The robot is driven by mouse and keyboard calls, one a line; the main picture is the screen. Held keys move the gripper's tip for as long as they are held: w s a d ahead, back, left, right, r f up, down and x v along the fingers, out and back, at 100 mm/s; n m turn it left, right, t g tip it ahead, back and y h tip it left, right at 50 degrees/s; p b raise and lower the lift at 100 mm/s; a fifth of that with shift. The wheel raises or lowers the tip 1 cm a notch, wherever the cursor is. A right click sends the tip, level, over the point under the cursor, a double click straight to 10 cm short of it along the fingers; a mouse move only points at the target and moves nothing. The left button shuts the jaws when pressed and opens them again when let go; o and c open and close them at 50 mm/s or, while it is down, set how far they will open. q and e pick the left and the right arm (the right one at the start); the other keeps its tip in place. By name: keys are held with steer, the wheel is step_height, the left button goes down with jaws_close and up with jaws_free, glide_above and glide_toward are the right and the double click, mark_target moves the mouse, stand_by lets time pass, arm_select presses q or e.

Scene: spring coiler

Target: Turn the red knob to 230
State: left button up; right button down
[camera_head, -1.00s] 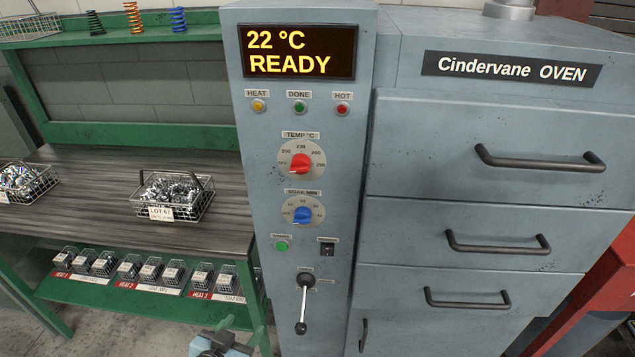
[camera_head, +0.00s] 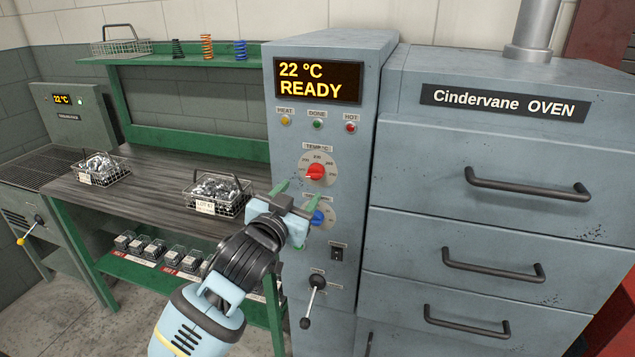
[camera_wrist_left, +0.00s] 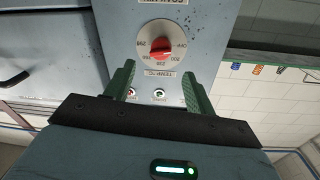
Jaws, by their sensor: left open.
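The red knob (camera_head: 316,172) sits on a round dial marked TEMP °C on the oven's control panel. It also shows in the left wrist view (camera_wrist_left: 160,47), upside down, ahead of and between the fingers. Its white mark points left in the head view, toward the low end of the scale. My left gripper (camera_head: 297,191) is open and empty, in front of the panel, just below and left of the red knob. In the left wrist view its green fingers (camera_wrist_left: 159,83) stand apart with a gap before the knob. My right gripper is not in view.
The blue knob (camera_head: 317,217) is partly behind my left gripper. The display (camera_head: 318,82) reads 22 °C READY. A lever (camera_head: 313,297) sticks out below a black switch (camera_head: 339,254). Oven drawers with handles (camera_head: 527,186) are to the right. Wire baskets (camera_head: 218,195) stand on the workbench to the left.

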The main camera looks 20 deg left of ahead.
mark_target(312, 177)
arm_select(q)
steer(key=shift+w+d, duration=0.15)
steer(key=shift+w, duration=1.85)
steer(key=shift+w+d, duration=0.15)
steer(key=shift+w, duration=1.85)
steer(key=c, duration=0.9)
steer(key=shift+c, duration=0.2)
